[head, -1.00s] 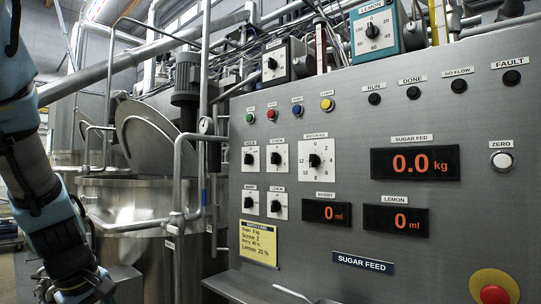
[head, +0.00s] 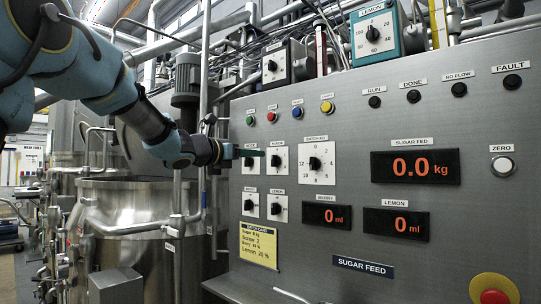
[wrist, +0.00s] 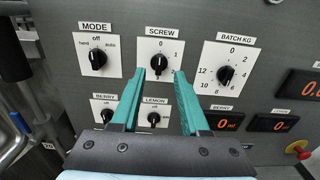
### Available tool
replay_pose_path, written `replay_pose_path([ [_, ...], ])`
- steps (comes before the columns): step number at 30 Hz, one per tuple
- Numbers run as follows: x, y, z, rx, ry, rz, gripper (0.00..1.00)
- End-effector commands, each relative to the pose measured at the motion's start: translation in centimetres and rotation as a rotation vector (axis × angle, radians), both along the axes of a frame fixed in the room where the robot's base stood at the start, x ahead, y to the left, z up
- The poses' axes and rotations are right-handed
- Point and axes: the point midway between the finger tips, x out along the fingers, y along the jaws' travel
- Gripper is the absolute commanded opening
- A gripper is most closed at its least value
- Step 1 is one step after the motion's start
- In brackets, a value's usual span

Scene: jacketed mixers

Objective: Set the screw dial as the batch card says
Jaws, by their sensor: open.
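The screw dial (wrist: 160,62) is a black knob on a white plate marked 0, 1 and 2, between the mode and batch dials. I cannot tell for sure which mark its pointer faces. In the head view the screw dial (head: 276,160) sits in the panel's upper row. My gripper (wrist: 160,74) is open, its two teal fingers apart and pointing at the panel, one tip on either side below the knob. Nothing is between the fingers. In the head view my gripper (head: 252,153) is at the dial's left. The yellow batch card (head: 259,246) reads "Screw 2".
The mode dial (wrist: 97,60) and batch dial (wrist: 226,73) flank the screw dial closely. Berry (wrist: 104,117) and lemon (wrist: 155,118) dials lie just below. A vertical pipe (head: 203,190) and a steel vessel (head: 130,220) stand left of the panel. The sugar display (head: 414,166) reads 0.0 kg.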

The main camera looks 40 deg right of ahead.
Motion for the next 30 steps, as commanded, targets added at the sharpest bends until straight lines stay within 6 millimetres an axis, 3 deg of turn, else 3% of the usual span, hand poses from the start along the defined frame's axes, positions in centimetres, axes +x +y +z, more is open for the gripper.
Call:
replay_pose_path([
  [6,1.0,-4.2,0.2,0.003,0.002,-0.004,0.45],
  [13,1.9,-7.4,0.1,0.003,0.001,-0.002,0.45],
  [26,2.3,-8.5,-0.1,0.004,-0.002,0.001,0.45],
  [30,2.2,-8.5,-0.1,0.004,-0.002,0.0,0.33],
])
